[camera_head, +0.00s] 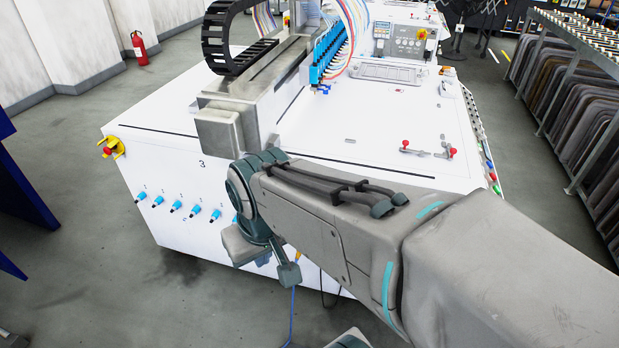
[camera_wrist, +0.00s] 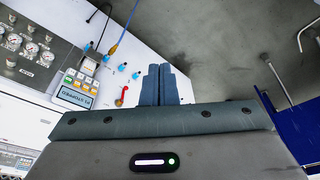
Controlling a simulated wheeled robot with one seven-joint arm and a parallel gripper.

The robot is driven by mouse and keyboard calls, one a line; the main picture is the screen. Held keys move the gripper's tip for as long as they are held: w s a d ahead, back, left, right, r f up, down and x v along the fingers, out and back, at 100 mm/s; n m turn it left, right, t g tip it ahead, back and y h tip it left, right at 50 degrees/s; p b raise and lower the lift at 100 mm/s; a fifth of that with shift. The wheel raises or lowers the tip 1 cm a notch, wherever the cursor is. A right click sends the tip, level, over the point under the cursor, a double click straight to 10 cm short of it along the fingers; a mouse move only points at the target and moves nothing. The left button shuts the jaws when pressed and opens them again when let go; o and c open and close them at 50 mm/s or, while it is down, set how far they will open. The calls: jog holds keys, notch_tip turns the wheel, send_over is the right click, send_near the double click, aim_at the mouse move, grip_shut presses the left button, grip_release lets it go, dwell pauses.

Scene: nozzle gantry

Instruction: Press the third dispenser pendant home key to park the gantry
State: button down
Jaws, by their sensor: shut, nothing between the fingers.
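The third dispenser (camera_head: 300,165) is a white cabinet with a "3" on its front, left of centre in the head view. In the wrist view, a small pendant (camera_wrist: 76,88) with a lit text screen and several small keys sits on its white front face (camera_wrist: 135,65), at the left. I cannot read which key is home. My gripper (camera_wrist: 166,72) is shut and empty, with its fingers to the right of the pendant and apart from it in the picture. In the head view my arm covers part of the front face, and the pendant does not show.
In the wrist view, several gauges (camera_wrist: 28,48) lie left of the pendant, with blue fittings (camera_wrist: 88,48), a cable (camera_wrist: 128,20) and a red-and-yellow handle (camera_wrist: 122,96) near it. A yellow-and-red emergency stop (camera_head: 111,147) is at the front's left corner. Open floor (camera_head: 110,270) lies in front.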

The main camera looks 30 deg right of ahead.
jog(key=w+d+f+n+t+h+b, duration=0.35)
jog(key=w+d+f+t+b, duration=0.25)
jog(key=w+d+f+b, duration=0.95)
jog(key=s+d+f+n+t+y+b, duration=0.1)
jog(key=d+f+n+t+y+b, duration=0.1)
jog(key=d+f+n+t+b, duration=0.3)
jog(key=d+f+t+b, duration=0.3)
jog(key=d+f+b, duration=0.3)
jog(key=b, duration=0.2)
jog(key=shift+s+f+b, duration=0.15)
jog(key=shift+f+b, duration=0.1)
jog(key=shift+b, duration=0.15)
jog(key=shift+n, duration=0.25)
jog(key=w+d, duration=0.5)
jog(key=d, duration=0.1)
jog(key=shift+w+d, duration=0.35)
jog(key=shift+w, duration=0.05)
jog(key=shift+d, duration=0.1)
dwell(0.4)
